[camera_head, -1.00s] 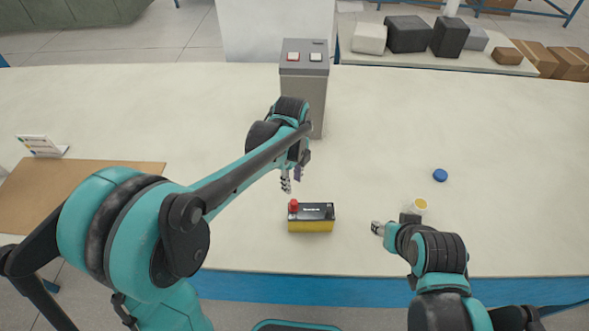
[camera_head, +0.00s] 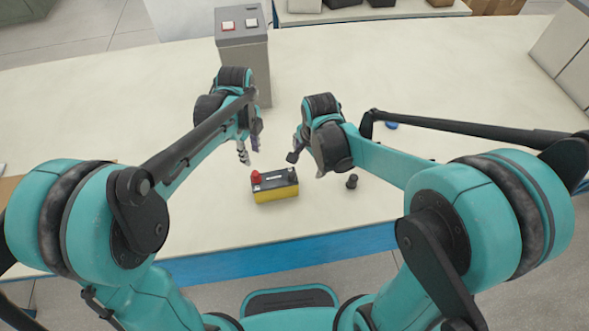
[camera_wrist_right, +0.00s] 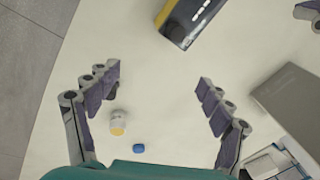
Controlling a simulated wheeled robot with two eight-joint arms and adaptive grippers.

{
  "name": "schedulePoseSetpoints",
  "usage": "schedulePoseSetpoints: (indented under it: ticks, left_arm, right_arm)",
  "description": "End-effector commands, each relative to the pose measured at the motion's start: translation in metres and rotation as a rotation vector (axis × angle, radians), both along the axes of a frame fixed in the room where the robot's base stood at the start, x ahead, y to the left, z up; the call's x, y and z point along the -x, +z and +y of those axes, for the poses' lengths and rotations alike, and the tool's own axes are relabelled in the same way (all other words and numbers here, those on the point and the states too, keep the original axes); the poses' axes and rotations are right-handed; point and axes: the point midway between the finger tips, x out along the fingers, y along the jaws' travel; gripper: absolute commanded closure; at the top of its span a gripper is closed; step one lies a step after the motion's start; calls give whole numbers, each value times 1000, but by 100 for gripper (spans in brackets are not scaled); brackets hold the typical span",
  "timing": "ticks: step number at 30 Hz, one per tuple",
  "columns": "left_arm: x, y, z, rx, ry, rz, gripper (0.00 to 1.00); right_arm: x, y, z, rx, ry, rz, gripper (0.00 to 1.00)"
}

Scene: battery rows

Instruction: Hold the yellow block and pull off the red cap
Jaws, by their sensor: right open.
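The yellow block (camera_head: 278,193) is a battery-like box with a dark top, standing on the table. The red cap (camera_head: 255,176) sits on its top left end, and a dark knob is at its right end. My left gripper (camera_head: 249,151) is open and empty, behind and left of the cap, apart from it. My right gripper (camera_head: 306,164) is open and empty, above and behind the block's right end. In the right wrist view its spread fingers (camera_wrist_right: 158,82) have bare table between them, and the block (camera_wrist_right: 190,20) is cut off at the top edge.
A grey box with red and white buttons (camera_head: 242,48) stands behind my left gripper. A small dark cylinder (camera_head: 352,181) is right of the block. A blue cap (camera_head: 391,125) lies farther right.

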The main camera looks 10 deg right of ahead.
Motion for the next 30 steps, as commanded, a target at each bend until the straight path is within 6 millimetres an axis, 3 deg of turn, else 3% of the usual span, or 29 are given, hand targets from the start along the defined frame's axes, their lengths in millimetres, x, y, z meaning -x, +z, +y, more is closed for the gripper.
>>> schedulePoseSetpoints:
  ticks: [3,9,20,30]
  left_arm:
    - [0,0,0,0,0,0,66]
    - [0,0,0,0,0,0,66]
    - [0,0,0,0,0,0,66]
    - [0,0,0,0,0,0,66]
  right_arm:
    - [-14,-31,15,-12,-138,64,20]
    - [-24,-72,31,-11,-322,141,20]
    - [-26,-109,38,-5,-411,175,20]
    - [-26,-158,37,-5,-409,174,20]
